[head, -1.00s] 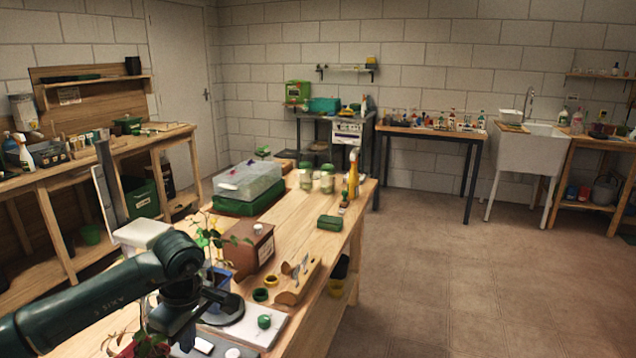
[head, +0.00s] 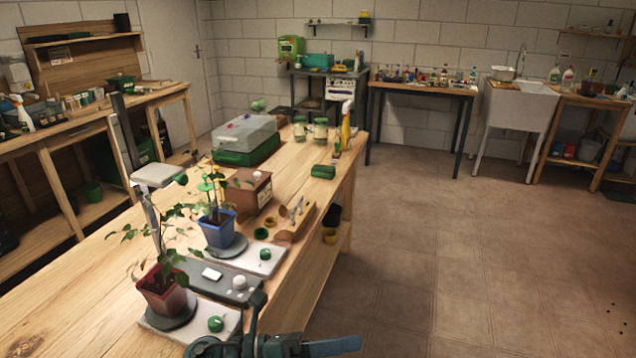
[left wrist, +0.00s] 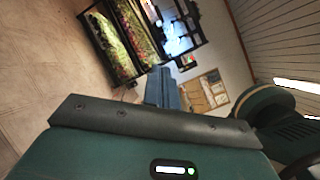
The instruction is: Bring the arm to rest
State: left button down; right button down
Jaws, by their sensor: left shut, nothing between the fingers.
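My left gripper (head: 340,345) is low at the bottom edge of the head view, in front of the workbench's near right side. Its blue-grey fingers point right and are shut with nothing held. In the left wrist view the shut fingers (left wrist: 166,90) stick out past the dark bar of the gripper body, over open room. The rest of my left arm is mostly cut off by the bottom edge of the head view. My right gripper is not in view.
The workbench (head: 95,262) bears a red pot (head: 164,297) and a blue pot (head: 219,232) with plants, a grey device (head: 217,281), a brown box (head: 249,195) and a clear-lidded green tray (head: 246,140). The floor (head: 450,250) on the right is clear.

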pick_arm(q)
jog(key=w+a+f+n+t+y, duration=0.15)
jog(key=a+n+t+y, duration=0.25)
jog(key=n+t, duration=0.55)
jog(key=w+a+f+n+t+y, duration=0.1)
jog(key=a+f+n+t+y, duration=0.3)
jog(key=n, duration=1.1)
jog(key=s+a+f+n+g+y, duration=0.2)
jog(key=s+a+f+n+y, duration=0.1)
jog(key=s+a+f+n, duration=0.1)
jog(key=s+a+f+n+g+y+p, duration=0.1)
jog(key=s+a+f+n+g+y, duration=0.2)
jog(key=s+f+n, duration=0.4)
notch_tip(320, 180, down, 3)
jog(key=a+n+y, duration=0.1)
jog(key=a+n, duration=0.1)
jog(key=n, duration=0.2)
jog(key=shift+a+r+y, duration=0.2)
jog(key=shift+a+y, duration=0.1)
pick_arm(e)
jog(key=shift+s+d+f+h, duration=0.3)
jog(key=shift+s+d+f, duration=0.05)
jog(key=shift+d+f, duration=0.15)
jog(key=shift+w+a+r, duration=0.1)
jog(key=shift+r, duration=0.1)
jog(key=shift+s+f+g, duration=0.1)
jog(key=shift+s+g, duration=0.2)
